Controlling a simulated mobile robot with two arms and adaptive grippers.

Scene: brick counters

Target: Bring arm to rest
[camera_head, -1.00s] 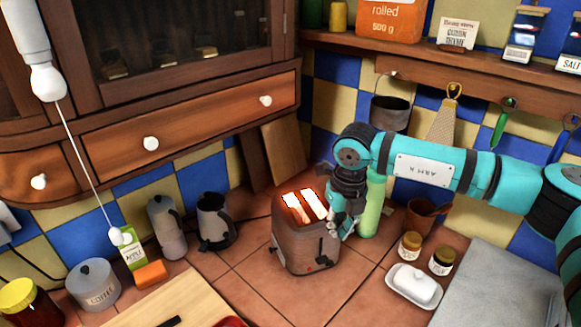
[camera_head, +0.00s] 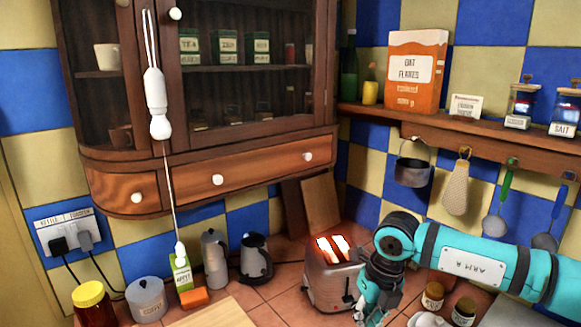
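My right arm (camera_head: 470,262) comes in from the right edge and bends down at the wrist beside the toaster. My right gripper (camera_head: 372,312) is at the toaster's right side, low in the picture; its fingers are small and partly cut off, so I cannot tell if they are open. The toaster (camera_head: 328,283) is grey metal, stands on the tiled counter and glows orange at its slots, with two bright slices in them. My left gripper does not show.
A wall cabinet (camera_head: 240,183) fills the upper left, with a pull cord (camera_head: 168,190) hanging in front. Jars (camera_head: 433,296) sit right of my gripper. Utensils hang from the shelf (camera_head: 480,128).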

